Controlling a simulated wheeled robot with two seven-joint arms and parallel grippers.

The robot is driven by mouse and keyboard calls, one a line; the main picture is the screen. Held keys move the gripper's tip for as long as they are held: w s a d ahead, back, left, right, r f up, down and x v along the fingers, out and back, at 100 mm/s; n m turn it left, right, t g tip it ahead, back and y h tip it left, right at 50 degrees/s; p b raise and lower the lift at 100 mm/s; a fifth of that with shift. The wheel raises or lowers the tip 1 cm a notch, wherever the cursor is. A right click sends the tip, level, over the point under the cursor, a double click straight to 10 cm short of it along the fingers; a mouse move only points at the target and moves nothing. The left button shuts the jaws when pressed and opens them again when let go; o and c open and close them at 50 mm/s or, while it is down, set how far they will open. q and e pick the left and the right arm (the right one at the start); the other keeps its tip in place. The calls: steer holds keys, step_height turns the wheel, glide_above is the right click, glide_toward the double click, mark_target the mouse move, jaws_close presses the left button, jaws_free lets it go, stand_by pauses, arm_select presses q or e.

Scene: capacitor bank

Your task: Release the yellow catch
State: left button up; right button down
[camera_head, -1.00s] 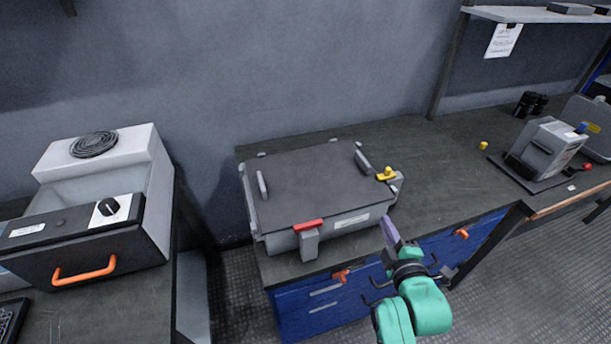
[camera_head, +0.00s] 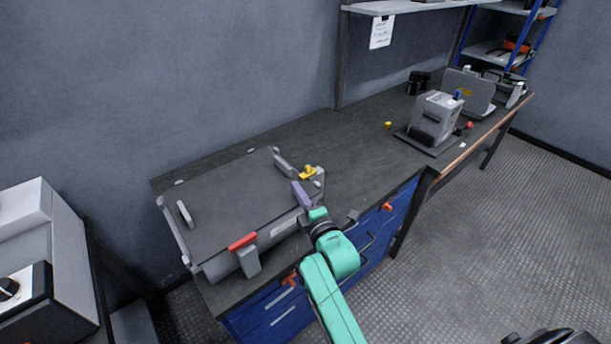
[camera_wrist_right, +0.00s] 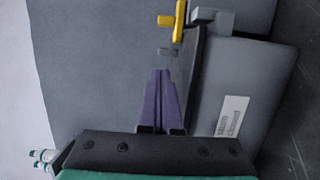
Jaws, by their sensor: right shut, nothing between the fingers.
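The yellow catch (camera_head: 308,172) sits on the right side of a grey box (camera_head: 225,205) with a closed dark lid. It also shows at the top of the right wrist view (camera_wrist_right: 178,20), beside a grey bracket. My right gripper (camera_head: 300,190) has purple fingers, shut and empty, just in front of the catch. In the right wrist view the fingertips (camera_wrist_right: 160,75) point toward the catch, with a visible gap between them. A red catch (camera_head: 242,241) sits on the box's front edge. My left gripper is not in view.
The box stands on a dark workbench (camera_head: 350,140) with blue drawers below. A grey device (camera_head: 435,118) and a small yellow piece (camera_head: 388,125) are farther right. A white label (camera_wrist_right: 232,116) is on the box front.

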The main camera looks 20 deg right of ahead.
mark_target(315, 172)
steer(key=w, duration=0.3)
steer(key=shift+w+d+r, duration=0.15)
steer(key=shift+w, duration=0.1)
steer(key=shift+w+d+p, duration=0.2)
steer(key=shift+d+p, duration=0.1)
steer(key=shift+d, duration=0.3)
steer(key=shift+w+d+p, duration=0.2)
steer(key=shift+d+p, duration=0.05)
steer(key=shift+d, duration=0.8)
steer(key=shift+w+a, duration=0.1)
steer(key=d, duration=0.1)
steer(key=w+d+b, duration=0.1)
steer(key=d, duration=0.1)
steer(key=shift+d, duration=0.1)
